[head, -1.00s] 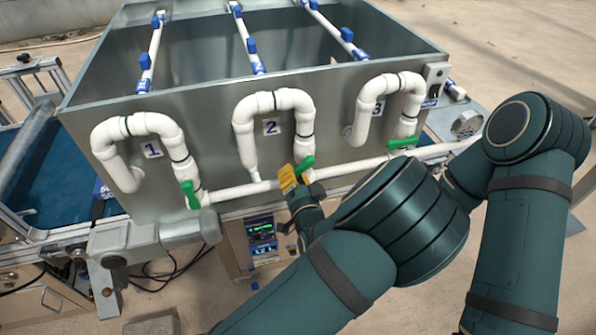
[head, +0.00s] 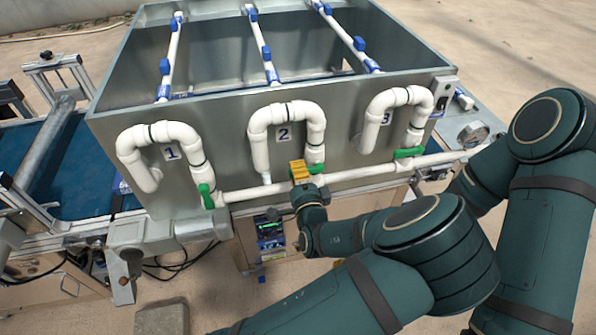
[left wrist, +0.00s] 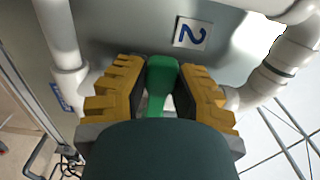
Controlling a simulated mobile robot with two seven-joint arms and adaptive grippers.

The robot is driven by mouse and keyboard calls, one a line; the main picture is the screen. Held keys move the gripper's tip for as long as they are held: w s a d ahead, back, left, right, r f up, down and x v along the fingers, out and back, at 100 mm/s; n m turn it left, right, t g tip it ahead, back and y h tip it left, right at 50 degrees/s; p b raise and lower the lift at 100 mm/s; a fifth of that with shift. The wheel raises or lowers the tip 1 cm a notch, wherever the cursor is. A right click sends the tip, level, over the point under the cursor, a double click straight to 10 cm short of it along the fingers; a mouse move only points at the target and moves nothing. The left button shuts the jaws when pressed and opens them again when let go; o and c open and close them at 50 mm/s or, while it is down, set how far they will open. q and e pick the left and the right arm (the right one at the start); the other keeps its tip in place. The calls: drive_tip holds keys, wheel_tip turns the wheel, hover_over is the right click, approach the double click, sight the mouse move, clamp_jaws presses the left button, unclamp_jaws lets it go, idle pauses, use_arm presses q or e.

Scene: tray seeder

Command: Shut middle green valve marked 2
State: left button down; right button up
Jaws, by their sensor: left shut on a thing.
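The middle green valve handle (head: 316,169) sits below the white pipe loop by the label 2 (head: 284,134). It lies nearly level, and part of it is hidden by my left gripper (head: 300,171). In the left wrist view the green handle (left wrist: 161,75) stands between the yellow fingers of my left gripper (left wrist: 160,68), which is shut on it. The label 2 (left wrist: 192,33) shows just beyond. My right gripper is not in view.
Valve 1's green handle (head: 207,196) points downward at the left. Valve 3's green handle (head: 408,153) lies nearly level at the right. A white horizontal pipe (head: 360,175) runs along the grey metal tank (head: 225,120). A control box with a screen (head: 269,232) stands below.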

use_arm(q)
drive_tip(key=shift+r, duration=0.2)
idle(0.3)
drive_tip(key=c, duration=0.7)
unclamp_jaws()
drive_tip(key=shift+f, duration=0.1)
drive_tip(key=shift+c, duration=0.2)
drive_tip(key=shift+o, duration=1.1)
drive_tip(key=r, duration=0.7)
drive_tip(key=shift+w+r, duration=0.1)
drive_tip(key=shift+w, duration=0.15)
drive_tip(key=r, duration=0.1)
drive_tip(key=s+r, duration=0.1)
drive_tip(key=shift+d+r, duration=0.1)
drive_tip(key=shift+r, duration=0.3)
drive_tip(key=shift+c, duration=1.1)
drive_tip(key=shift+w+a, duration=0.2)
drive_tip(key=shift+w, duration=0.3)
drive_tip(key=shift+s+r, duration=0.1)
drive_tip(key=shift+s, duration=0.15)
drive_tip(key=shift+w, duration=0.1)
